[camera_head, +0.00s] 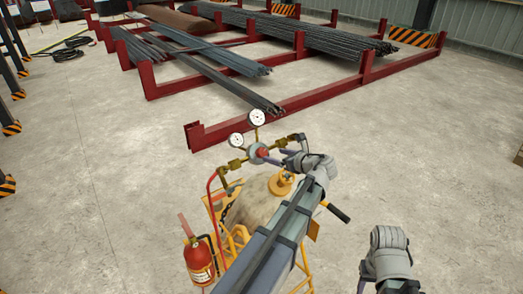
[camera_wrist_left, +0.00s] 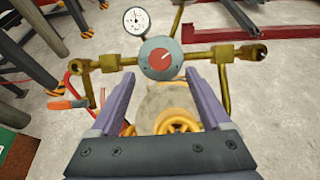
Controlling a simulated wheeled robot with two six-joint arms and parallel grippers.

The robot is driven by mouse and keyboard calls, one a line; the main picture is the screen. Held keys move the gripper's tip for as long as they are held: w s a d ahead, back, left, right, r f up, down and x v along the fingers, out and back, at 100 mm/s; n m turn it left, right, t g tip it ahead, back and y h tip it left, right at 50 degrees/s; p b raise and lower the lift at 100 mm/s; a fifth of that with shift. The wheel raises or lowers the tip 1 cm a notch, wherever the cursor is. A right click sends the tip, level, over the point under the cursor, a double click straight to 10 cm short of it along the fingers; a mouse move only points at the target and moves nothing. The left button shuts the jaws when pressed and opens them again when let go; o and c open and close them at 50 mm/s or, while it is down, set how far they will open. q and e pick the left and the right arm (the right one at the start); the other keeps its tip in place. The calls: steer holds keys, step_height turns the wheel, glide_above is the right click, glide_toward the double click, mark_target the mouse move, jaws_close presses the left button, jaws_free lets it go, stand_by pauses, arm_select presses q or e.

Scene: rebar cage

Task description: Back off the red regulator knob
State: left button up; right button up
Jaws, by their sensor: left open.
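The red regulator knob (camera_head: 262,153) sits on a round grey regulator body above a gas-cylinder cart. In the left wrist view the knob (camera_wrist_left: 162,60) faces the camera, with a white pointer mark on it. My left gripper (camera_head: 283,155) is in front of the knob. In the left wrist view the gripper (camera_wrist_left: 159,75) is open, its two purple fingers apart and empty; the knob lies between and beyond their tips, with no visible grip. My right gripper (camera_head: 364,274) is low at the right; its jaw opening is not clear.
Two gauges (camera_head: 247,128) stand above the brass fittings. A brass pipe (camera_wrist_left: 215,57) runs to both sides of the regulator. A fire extinguisher (camera_head: 199,260) hangs at the cart's left. A red rack (camera_head: 195,138) with rebar stands behind. Concrete floor at right is open.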

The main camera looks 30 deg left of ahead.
mark_target(264, 152)
arm_select(q)
steer(key=b+x, duration=0.2)
steer(key=x, duration=0.4)
steer(key=shift+d+f, duration=0.1)
steer(key=shift+b+x, duration=0.45)
steer(key=shift+x, duration=0.45)
steer(key=shift+s, duration=0.1)
steer(key=shift+c, duration=0.4)
jaws_close()
steer(key=shift+n, duration=0.3)
